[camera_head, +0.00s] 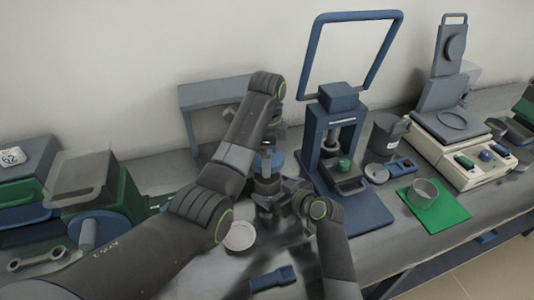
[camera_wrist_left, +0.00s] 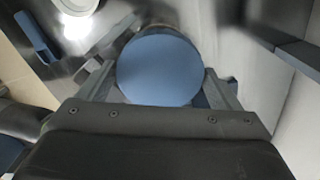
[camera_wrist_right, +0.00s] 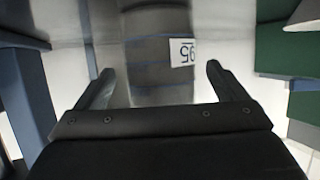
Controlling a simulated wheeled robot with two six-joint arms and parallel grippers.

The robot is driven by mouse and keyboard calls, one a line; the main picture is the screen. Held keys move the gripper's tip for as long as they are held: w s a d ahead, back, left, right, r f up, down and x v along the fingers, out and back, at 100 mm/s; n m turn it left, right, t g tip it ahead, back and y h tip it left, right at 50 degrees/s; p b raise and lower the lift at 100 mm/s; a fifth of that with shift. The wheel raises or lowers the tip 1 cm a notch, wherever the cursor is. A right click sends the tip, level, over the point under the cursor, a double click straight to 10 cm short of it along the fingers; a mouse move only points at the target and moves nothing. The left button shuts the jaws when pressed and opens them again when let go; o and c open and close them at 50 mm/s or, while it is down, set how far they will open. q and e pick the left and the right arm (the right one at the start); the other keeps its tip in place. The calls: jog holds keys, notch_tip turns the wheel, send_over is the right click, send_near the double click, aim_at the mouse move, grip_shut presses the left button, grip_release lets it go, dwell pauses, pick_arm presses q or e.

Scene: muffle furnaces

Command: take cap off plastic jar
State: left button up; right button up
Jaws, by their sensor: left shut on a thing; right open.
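The plastic jar is a dark grey cylinder with a white label reading 95; its body (camera_wrist_right: 150,50) shows in the right wrist view. Its round blue cap (camera_wrist_left: 158,68) fills the space between the left fingers in the left wrist view. My left gripper (camera_head: 266,152) reaches down from above and is shut on the cap. In the head view the jar (camera_head: 266,186) is partly hidden by my grippers. My right gripper (camera_head: 275,200) comes in low from the right. Its fingers (camera_wrist_right: 159,72) are open, one on each side of the jar body, with visible gaps.
A blue press (camera_head: 335,150) with a tall frame stands just right of the jar. A pale round dish (camera_head: 240,236) and a blue object (camera_head: 272,280) lie in front. A green mat (camera_head: 455,205) with a glass beaker (camera_head: 423,193) and a balance (camera_head: 460,145) stand farther right.

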pick_arm(q)
jog(key=shift+f, duration=0.25)
pick_arm(e)
jog(key=v, duration=1)
jog(key=shift+s, duration=0.2)
jog(key=shift+d+r, duration=0.1)
jog(key=shift+d, duration=0.05)
